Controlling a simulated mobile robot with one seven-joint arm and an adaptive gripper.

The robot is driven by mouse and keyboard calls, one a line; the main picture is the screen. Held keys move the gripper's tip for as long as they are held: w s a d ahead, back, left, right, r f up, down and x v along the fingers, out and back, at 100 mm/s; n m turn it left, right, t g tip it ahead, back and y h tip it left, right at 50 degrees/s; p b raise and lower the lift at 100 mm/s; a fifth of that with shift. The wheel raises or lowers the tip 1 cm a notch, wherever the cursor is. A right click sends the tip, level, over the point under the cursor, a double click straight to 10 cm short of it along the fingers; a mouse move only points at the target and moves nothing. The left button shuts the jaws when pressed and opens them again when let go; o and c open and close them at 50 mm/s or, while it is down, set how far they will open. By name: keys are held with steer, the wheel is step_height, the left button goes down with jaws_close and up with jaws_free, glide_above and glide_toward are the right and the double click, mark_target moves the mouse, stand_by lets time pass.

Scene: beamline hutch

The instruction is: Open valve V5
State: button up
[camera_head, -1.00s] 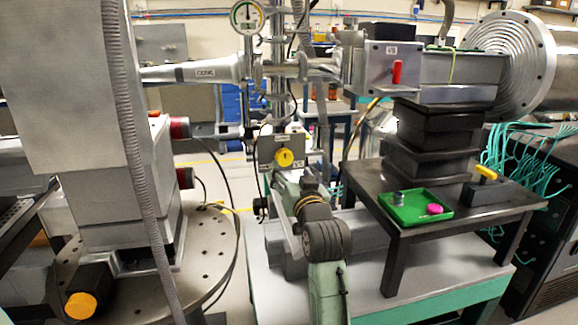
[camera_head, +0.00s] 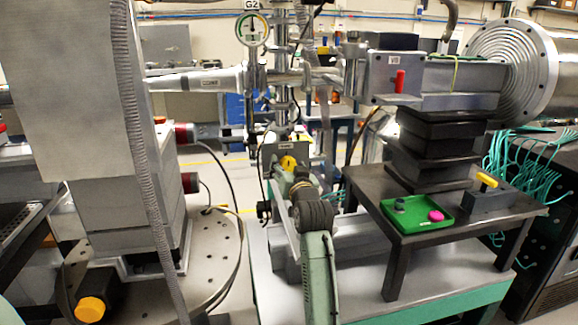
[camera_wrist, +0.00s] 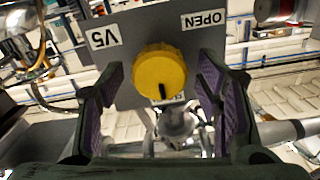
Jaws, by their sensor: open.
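My gripper (camera_wrist: 160,85) is open, with one purple-padded finger on each side of the knob and visible gaps. I cannot tell whether the fingers reach fully around it. In the head view the knob (camera_head: 288,163) shows just beyond my gripper (camera_head: 295,178), which hides the panel's lower part.
A black table (camera_head: 400,238) to the right holds a green tray (camera_head: 418,214) with a pink piece and a grey piece, and a block with a yellow handle (camera_head: 487,180). A gauge (camera_head: 252,29) and pipes stand above the valve. Cables hang at its left.

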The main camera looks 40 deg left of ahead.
steer(key=c, duration=1.1)
steer(key=shift+c, duration=0.2)
